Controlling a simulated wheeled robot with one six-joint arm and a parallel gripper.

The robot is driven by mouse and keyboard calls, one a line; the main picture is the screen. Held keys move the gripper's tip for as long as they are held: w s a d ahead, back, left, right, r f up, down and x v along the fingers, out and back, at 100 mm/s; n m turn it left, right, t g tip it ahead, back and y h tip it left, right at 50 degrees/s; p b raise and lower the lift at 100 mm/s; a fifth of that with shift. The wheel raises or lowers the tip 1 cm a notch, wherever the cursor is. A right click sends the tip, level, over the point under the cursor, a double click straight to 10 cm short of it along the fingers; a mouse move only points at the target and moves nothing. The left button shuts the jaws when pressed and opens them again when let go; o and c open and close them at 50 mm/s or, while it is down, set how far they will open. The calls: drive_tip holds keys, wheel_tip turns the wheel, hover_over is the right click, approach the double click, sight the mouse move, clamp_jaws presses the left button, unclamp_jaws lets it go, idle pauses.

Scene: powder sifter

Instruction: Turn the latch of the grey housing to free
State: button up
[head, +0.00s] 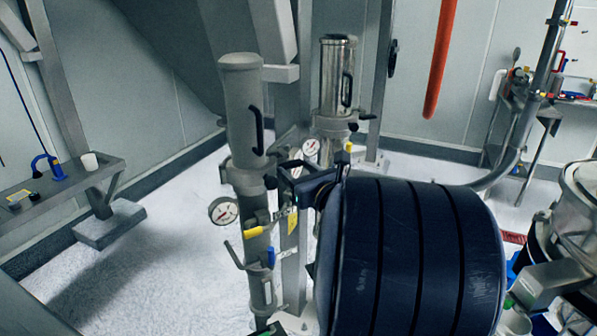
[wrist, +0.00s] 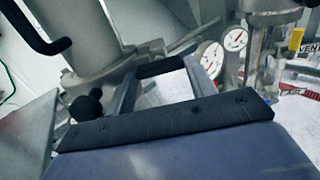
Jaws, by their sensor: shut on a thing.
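The grey housing (head: 244,105) is an upright matte cylinder with a black handle, left of centre in the head view. Its lower part fills the upper left of the wrist view (wrist: 95,35). A pale lever, the latch (wrist: 192,40), sticks out from its collar toward the right. My gripper (wrist: 168,66) has its black fingertips together at this lever, shut on it; the tips hide the contact. In the head view my gripper (head: 297,166) is just right of the housing's collar, and the latch there is mostly covered. A black ball knob (wrist: 86,105) shows below the collar.
A shiny steel housing (head: 337,80) stands close behind on the right. Pressure gauges (head: 223,210) and a yellow-handled valve (head: 256,231) crowd the pipe below. A bench (head: 60,185) is at the left, an orange hose (head: 440,60) hangs at the back. Open floor lies left of the pipe.

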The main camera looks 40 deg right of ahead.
drive_tip(key=shift+f+n+b, duration=0.1)
drive_tip(key=shift+n+b, duration=0.2)
drive_tip(key=shift+b, duration=0.25)
drive_tip(key=n+b, duration=1.7)
drive_tip(key=b, duration=0.5)
drive_tip(key=shift+d, duration=0.1)
drive_tip(key=shift+r+n, duration=0.2)
drive_tip(key=shift+n, duration=0.2)
drive_tip(key=o, duration=0.7)
